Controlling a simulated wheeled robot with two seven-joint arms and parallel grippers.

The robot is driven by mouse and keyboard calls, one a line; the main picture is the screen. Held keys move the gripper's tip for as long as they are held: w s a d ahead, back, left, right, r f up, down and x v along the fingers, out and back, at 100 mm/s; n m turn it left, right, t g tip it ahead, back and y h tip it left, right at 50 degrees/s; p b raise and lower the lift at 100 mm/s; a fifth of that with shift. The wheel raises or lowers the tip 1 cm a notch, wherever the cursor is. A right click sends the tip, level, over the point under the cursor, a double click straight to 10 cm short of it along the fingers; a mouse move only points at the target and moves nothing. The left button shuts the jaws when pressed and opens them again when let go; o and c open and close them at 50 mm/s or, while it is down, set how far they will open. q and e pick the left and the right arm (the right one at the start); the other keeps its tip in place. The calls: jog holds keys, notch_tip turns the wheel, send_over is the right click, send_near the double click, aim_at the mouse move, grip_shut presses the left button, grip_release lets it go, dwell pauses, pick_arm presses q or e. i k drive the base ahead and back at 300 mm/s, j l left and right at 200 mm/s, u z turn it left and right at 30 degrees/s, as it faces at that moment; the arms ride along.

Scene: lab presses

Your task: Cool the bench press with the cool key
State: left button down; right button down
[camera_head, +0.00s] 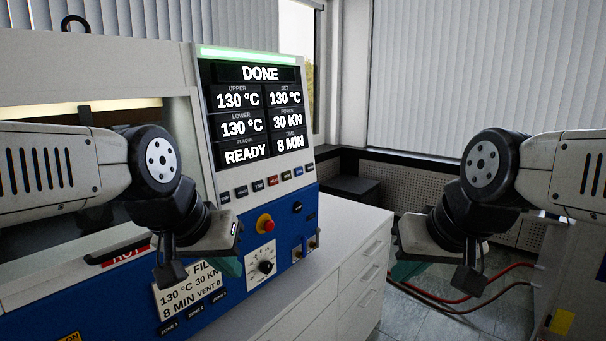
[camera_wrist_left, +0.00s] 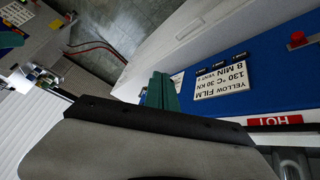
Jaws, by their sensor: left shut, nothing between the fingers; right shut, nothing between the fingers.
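The bench press (camera_head: 222,100) stands at the left, with a lit screen (camera_head: 255,110). The screen reads DONE, upper 130 °C, lower 130 °C, plaque READY, set 130 °C, 30 KN and 8 MIN. A row of small keys runs under it, including a red one (camera_head: 273,182) and a blue one (camera_head: 298,172). Their labels are too small to read, so I cannot tell the cool key surely. My left gripper (camera_head: 231,267) is shut and empty before the lower blue panel, below the keys; its teal fingers show in the left wrist view (camera_wrist_left: 160,92). My right gripper (camera_head: 402,270) is shut and empty, right of the drawers.
A red stop button (camera_head: 265,223) and a dial (camera_head: 265,266) sit on the blue panel. A yellow-film card (camera_head: 188,290) and a red HOT label (camera_head: 125,254) are on the press front. White drawers (camera_head: 362,262) stand right of it. Red hoses (camera_head: 500,272) cross behind my right arm.

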aim_at(298, 172)
jog(key=l+u, duration=0.3)
jog(key=l, duration=0.35)
jog(key=i+l+u, duration=0.1)
jog(key=l+u, duration=0.2)
jog(key=l, duration=0.35)
